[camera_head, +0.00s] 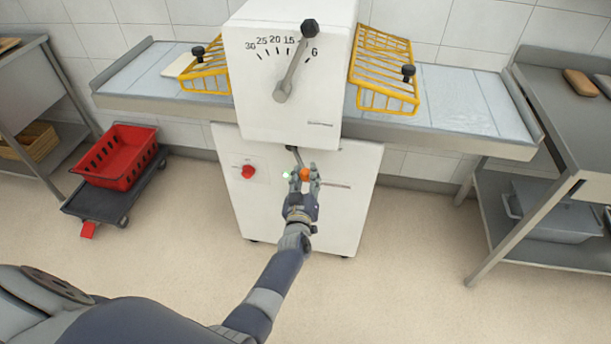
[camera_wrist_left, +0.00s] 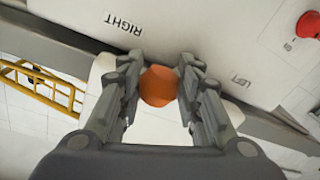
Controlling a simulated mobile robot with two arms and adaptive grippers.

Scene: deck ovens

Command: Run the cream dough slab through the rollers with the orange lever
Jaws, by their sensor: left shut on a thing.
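The dough sheeter (camera_head: 290,100) stands in the middle of the head view, with a dial pointer on its upper housing. The orange lever knob (camera_head: 304,174) is at the front of its lower cabinet, on a dark lever. My left gripper (camera_head: 304,178) is shut on the orange knob. In the left wrist view the orange knob (camera_wrist_left: 158,85) sits between the fingertips, near the printed words RIGHT and LEFT. The cream dough slab (camera_head: 180,65) lies on the left belt, partly behind the left yellow guard. My right gripper is not in view.
Yellow wire guards stand left (camera_head: 206,70) and right (camera_head: 385,72) of the housing. The right belt (camera_head: 455,98) looks empty. A red button (camera_head: 248,171) is on the cabinet. A red crate (camera_head: 118,157) sits on a dolly at left. A steel table (camera_head: 560,110) stands at right.

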